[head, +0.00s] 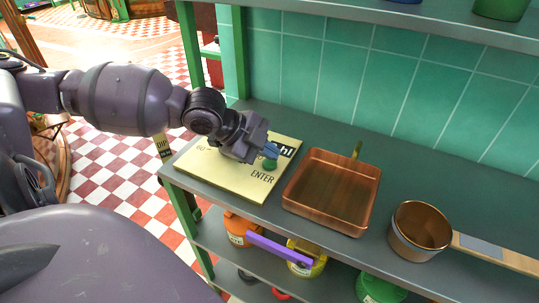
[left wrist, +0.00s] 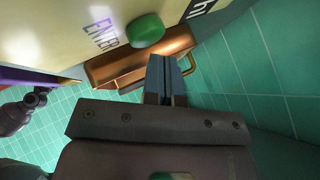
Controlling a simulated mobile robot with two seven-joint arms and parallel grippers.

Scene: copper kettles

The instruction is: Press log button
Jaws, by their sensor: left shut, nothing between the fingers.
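A cream panel (head: 221,183) lies on the grey counter at the left end. It carries the word ENTER and a dark label with white letters, partly covered by my arm. A green button (head: 270,164) stands on it just above the word ENTER; it also shows in the left wrist view (left wrist: 146,30). My left gripper (head: 271,152) is over the panel with its fingers together, holding nothing. Its fingertips (left wrist: 165,60) are close beside the button; I cannot tell whether they touch it. My right gripper is not in view.
A square copper pan (head: 331,205) sits right of the panel. A copper saucepan (head: 420,228) with a long handle stands farther right. A green tiled wall (head: 400,75) backs the counter, under an upper shelf. Orange, yellow and green pots fill the lower shelf.

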